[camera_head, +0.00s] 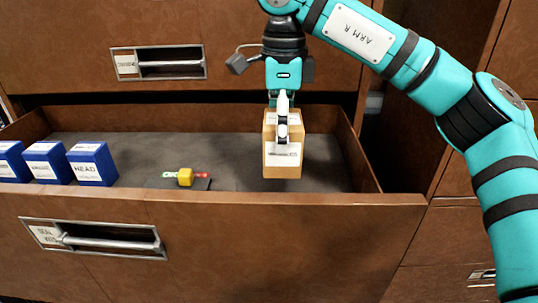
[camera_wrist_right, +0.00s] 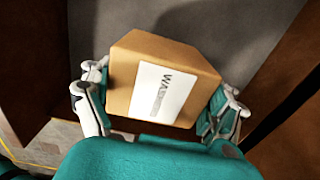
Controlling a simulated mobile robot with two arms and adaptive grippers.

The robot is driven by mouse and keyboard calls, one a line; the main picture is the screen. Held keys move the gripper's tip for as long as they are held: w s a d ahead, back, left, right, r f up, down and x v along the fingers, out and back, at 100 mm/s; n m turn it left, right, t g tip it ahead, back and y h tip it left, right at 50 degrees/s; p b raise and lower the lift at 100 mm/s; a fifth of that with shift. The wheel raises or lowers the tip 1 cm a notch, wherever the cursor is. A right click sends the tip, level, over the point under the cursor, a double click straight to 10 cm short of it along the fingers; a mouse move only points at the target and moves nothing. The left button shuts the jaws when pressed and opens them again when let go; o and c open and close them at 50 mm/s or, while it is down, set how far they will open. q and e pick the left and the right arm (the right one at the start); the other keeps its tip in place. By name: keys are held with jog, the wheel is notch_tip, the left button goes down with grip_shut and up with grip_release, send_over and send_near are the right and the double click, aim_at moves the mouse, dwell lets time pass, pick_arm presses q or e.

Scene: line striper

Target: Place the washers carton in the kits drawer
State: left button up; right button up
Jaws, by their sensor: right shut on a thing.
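The washers carton (camera_head: 283,158) is a tan box with a white label. It is upright within the outline of the open drawer (camera_head: 270,225), toward its right end. I cannot tell whether its base touches the drawer floor. The drawer has brown walls, a grey floor and a front label that seems to read "SEAL KITS". My right gripper (camera_head: 282,122) points down and is shut on the carton. In the right wrist view the carton (camera_wrist_right: 160,82) sits between both fingers, with "WAS…" readable on its label. My left gripper is not in view.
Several blue boxes (camera_head: 92,163) stand at the drawer's left end. A small yellow block (camera_head: 185,177) sits on a dark piece with green and red marks near the front wall. The floor between these and the carton is clear. A closed drawer (camera_head: 160,63) is above.

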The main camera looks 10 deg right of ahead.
aim_at(277, 156)
jog(key=shift+a+f, duration=0.1)
jog(key=shift+f, duration=0.5)
jog(key=shift+w+a+f, duration=0.15)
jog(key=shift+f, duration=0.2)
jog(key=f, duration=0.1)
jog(key=f+p, duration=0.1)
jog(key=f, duration=0.1)
jog(key=shift+s+f, duration=0.2)
jog(key=shift+f, duration=0.1)
jog(key=shift+w+f, duration=0.1)
jog(key=shift+f, duration=0.05)
jog(key=o, duration=1)
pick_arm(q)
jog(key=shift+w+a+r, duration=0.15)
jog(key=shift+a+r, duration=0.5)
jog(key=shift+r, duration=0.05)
pick_arm(e)
jog(key=shift+o, duration=0.4)
